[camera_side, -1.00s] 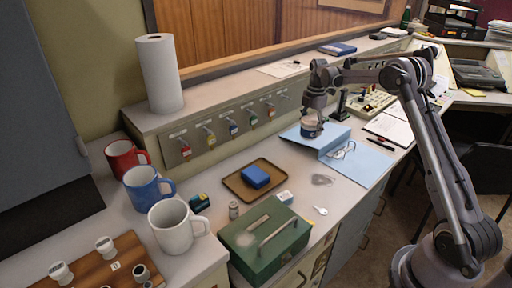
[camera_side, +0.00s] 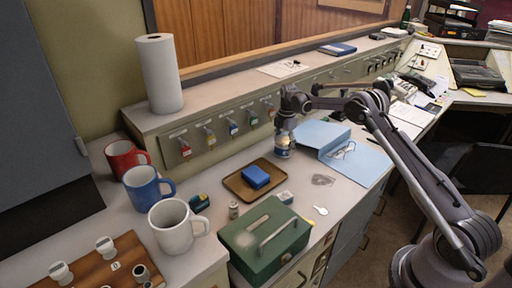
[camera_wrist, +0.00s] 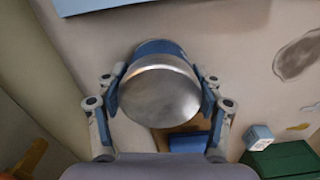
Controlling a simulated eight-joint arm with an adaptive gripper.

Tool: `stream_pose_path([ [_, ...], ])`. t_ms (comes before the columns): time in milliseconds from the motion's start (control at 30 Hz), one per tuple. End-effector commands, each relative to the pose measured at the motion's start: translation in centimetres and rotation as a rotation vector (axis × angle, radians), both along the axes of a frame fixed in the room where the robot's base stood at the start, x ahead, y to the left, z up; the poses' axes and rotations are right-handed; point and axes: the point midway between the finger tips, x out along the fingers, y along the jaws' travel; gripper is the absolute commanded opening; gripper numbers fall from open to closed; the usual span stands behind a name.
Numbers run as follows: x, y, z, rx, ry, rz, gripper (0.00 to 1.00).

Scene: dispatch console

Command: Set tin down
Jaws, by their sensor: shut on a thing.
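My gripper (camera_side: 284,138) is shut on a tin (camera_side: 283,151) with a blue and pale side, held upright near the back of the counter. In the wrist view the tin (camera_wrist: 160,92) shows its bare metal end and a blue band between my two fingers (camera_wrist: 160,95). It is between the brown tray (camera_side: 237,184) and the blue binder (camera_side: 322,137), over bare counter. I cannot tell whether its bottom touches the counter.
A blue block (camera_side: 256,177) lies in the tray. The key-switch panel (camera_side: 222,128) rises close behind the tin. A green cash box (camera_side: 265,238), a small white box (camera_side: 285,197) and a small can (camera_side: 233,210) stand in front. Mugs (camera_side: 178,225) stand at left.

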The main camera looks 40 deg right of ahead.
Motion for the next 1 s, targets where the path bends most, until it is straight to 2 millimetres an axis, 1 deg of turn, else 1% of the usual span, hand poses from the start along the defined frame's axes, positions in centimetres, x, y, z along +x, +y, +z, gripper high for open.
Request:
stream_pose_path([
  [367, 0.0, 0.0, -0.5, 0.000, 0.000, 0.000, 0.29],
  [400, 0.0, 0.0, -0.6, 0.000, 0.000, 0.000, 0.70],
  [467, 0.0, 0.0, -0.6, 0.000, 0.000, 0.000, 0.88],
  [500, 0.0, 0.0, -0.5, 0.000, 0.000, 0.000, 0.90],
  [867, 0.0, 0.0, -0.4, 0.000, 0.000, 0.000, 0.90],
  [1000, 0.0, 0.0, 0.8, 0.000, 0.000, 0.000, 0.90],
])
